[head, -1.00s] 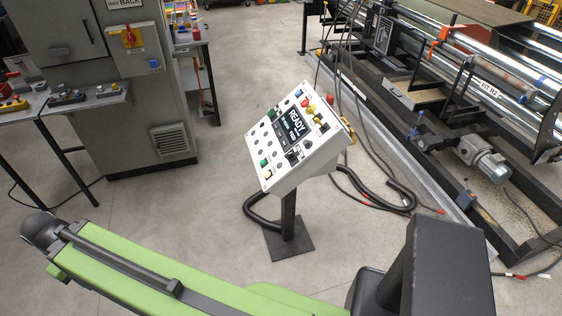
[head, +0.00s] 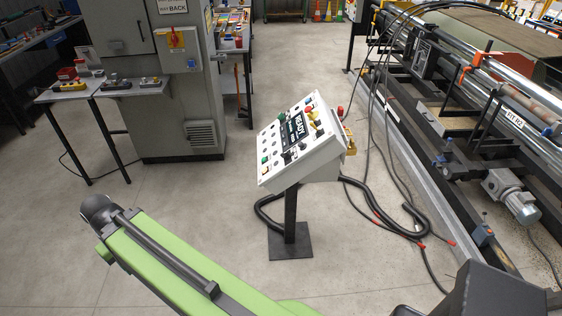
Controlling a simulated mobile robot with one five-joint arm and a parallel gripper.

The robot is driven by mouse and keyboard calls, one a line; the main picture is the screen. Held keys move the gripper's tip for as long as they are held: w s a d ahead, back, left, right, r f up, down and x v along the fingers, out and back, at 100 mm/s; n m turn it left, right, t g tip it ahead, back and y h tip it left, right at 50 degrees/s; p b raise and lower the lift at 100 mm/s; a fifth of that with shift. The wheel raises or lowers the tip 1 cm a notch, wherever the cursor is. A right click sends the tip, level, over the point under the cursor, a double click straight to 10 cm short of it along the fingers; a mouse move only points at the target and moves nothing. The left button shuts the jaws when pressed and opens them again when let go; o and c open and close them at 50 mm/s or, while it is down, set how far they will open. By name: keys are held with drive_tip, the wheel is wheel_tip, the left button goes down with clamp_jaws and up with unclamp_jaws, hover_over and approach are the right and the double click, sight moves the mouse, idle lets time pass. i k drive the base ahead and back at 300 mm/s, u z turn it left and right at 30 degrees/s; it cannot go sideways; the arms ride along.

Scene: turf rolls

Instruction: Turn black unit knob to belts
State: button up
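The control panel (head: 300,143) is a white sloped box on a dark post, in the middle of the head view. Its face has a dark screen (head: 291,130) reading READY, rows of small round controls, green buttons, and red and yellow ones near the top. Small black knobs (head: 287,157) sit along the lower right part of the face. Their labels are too small to read, so I cannot tell which is the unit knob or where it points. My green arm crosses the lower left, apart from the panel. My gripper is not in view.
A grey cabinet (head: 172,100) and a small table with control boxes (head: 110,88) stand at the left. A roller machine (head: 480,130) fills the right. A black hose (head: 385,195) and cables lie on the floor right of the post (head: 291,215). Floor before the panel is open.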

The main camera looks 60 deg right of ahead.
sight(286, 156)
drive_tip(key=z, duration=0.15)
drive_tip(key=i, duration=0.8)
drive_tip(key=u, duration=0.3)
drive_tip(key=k, duration=0.7)
drive_tip(key=z, duration=0.3)
drive_tip(key=i, duration=0.8)
drive_tip(key=u, duration=0.05)
